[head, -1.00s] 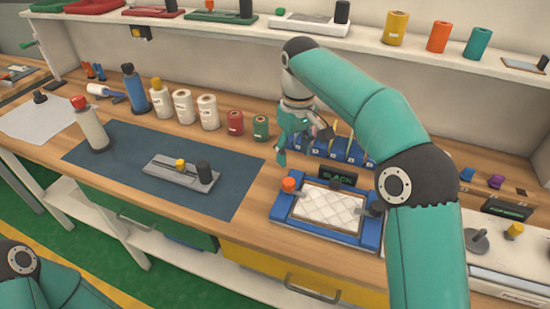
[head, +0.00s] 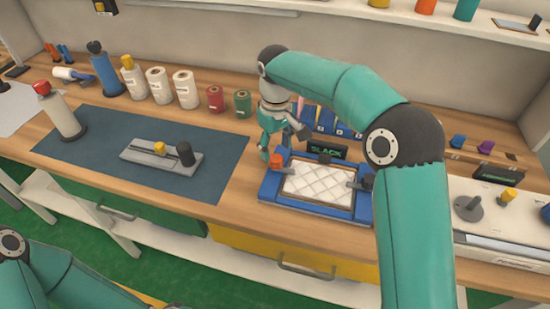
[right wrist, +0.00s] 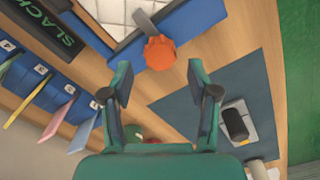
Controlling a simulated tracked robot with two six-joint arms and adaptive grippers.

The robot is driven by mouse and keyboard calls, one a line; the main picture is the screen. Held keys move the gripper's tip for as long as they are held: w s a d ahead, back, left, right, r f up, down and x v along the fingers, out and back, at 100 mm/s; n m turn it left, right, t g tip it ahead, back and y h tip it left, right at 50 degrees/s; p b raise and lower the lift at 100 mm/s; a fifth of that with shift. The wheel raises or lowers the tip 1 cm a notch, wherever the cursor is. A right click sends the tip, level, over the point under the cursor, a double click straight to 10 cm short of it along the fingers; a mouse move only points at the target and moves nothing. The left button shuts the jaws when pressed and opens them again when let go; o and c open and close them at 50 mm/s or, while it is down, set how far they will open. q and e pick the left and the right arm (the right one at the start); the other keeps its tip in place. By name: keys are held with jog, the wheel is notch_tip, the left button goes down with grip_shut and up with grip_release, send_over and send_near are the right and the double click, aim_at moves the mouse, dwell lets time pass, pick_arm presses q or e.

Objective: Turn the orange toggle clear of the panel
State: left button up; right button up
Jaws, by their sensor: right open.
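The orange toggle (head: 276,161) stands at the upper left corner of the blue frame (head: 268,189) that holds the white quilted panel (head: 318,184). In the right wrist view the orange toggle (right wrist: 160,52) has a grey lever (right wrist: 143,22) reaching over the panel's edge. My right gripper (head: 281,147) is just above and beside the toggle in the head view. In the right wrist view my right gripper (right wrist: 161,82) is open and empty, with the toggle ahead of and between its fingertips, apart from them. My left arm shows at the lower left, but its gripper is out of frame.
A black knob (head: 366,182) stands on the frame's right side. A black SLACK sign (head: 326,151) is behind the frame, near blue card slots (right wrist: 35,88). Red (head: 215,98) and green (head: 242,103) spools stand behind left. A dark mat (head: 95,150) carries a grey fixture (head: 140,155).

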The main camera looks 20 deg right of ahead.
aim_at(275, 158)
jog(key=shift+f, duration=2)
jog(key=shift+c, duration=0.4)
grip_shut()
